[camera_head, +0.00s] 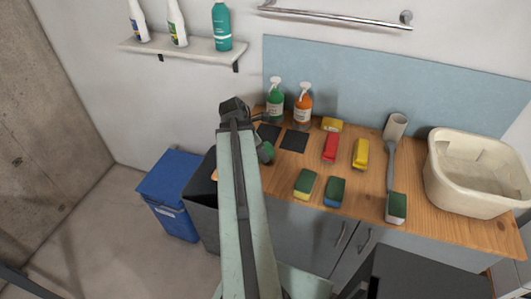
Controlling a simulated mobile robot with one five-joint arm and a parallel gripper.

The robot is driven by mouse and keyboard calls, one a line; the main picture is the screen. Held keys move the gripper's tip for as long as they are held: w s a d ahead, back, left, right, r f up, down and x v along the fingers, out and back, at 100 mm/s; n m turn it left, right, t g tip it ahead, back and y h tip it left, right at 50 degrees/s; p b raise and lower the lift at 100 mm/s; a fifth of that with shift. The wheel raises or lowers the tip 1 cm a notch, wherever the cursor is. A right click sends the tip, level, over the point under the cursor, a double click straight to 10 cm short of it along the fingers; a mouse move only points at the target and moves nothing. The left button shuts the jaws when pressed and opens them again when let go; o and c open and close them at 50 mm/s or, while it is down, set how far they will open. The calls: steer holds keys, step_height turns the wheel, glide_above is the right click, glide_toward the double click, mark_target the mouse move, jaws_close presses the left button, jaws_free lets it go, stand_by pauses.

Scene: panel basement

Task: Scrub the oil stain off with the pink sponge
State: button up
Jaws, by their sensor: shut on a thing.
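My gripper (263,145) is low over the left end of the wooden counter, mostly hidden behind my own arm. It is shut on a sponge whose dark green scouring face (266,153) shows beside the arm. I take this for the pink sponge, since the other sponges on the counter have yellow, blue and white bodies; its pink side is hidden. I cannot make out an oil stain; the wood behind my arm is hidden.
The counter (455,232) holds a yellow-green sponge (304,185), blue-green sponge (335,192), white-green sponge (396,208), red item (330,147), yellow item (360,154), green spray bottle (275,104), orange spray bottle (302,109), a long-handled brush (391,160) and a cream basin (437,182). A blue bin (170,188) stands left.

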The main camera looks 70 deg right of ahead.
steer(key=shift+w+a, duration=0.2)
steer(key=shift+w, duration=2.3)
steer(key=shift+w+a, duration=0.15)
steer(key=shift+w, duration=2.35)
step_height(320, 180, up, 6)
steer(key=p, duration=0.6)
step_height(320, 180, up, 3)
steer(key=p, duration=0.3)
